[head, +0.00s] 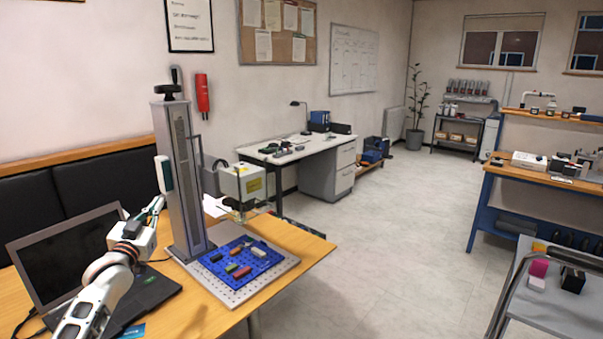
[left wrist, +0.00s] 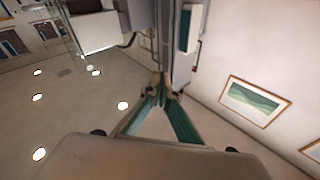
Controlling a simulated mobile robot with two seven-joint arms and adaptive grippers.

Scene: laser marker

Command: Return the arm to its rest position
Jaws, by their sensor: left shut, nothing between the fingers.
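My left arm comes in from the lower left in the head view. Its left gripper (head: 152,208) is held up above the laptop (head: 70,258), just left of the laser marker's column (head: 183,180). In the left wrist view the fingers of the left gripper (left wrist: 160,88) meet at their tips with nothing between them. The column and the white laser head (left wrist: 97,30) show beyond the fingers there. The laser head (head: 243,184) also shows in the head view, above a blue perforated plate (head: 228,262) with several small coloured blocks. My right gripper does not show.
The wooden table (head: 310,247) carries the laptop and the marker's grey base plate (head: 240,293). A white desk (head: 300,150) stands behind. A workbench (head: 540,178) and a grey cart (head: 545,305) stand at the right. The floor between is clear.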

